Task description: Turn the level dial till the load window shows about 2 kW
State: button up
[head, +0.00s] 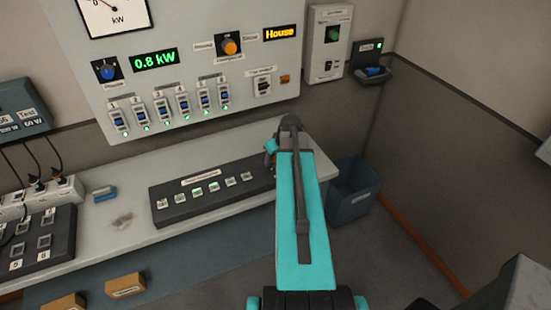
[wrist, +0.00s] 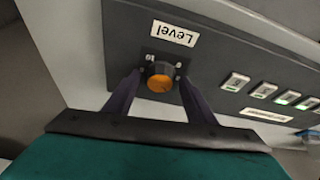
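The load window (head: 154,59) on the wall panel reads 0.8 kW in green. In the wrist view the level dial (wrist: 160,78) is an orange-topped knob with a dark body, beside a white "Level" label (wrist: 174,34). My gripper (wrist: 160,80) has one finger on each side of the dial, with what look like narrow gaps between fingertips and knob. It looks open around the dial; contact is not clear.
The console carries a row of buttons, some lit green. A blue-grey bin (head: 352,195) stands right of the desk.

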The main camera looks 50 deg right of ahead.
jog(key=c, duration=0.9)
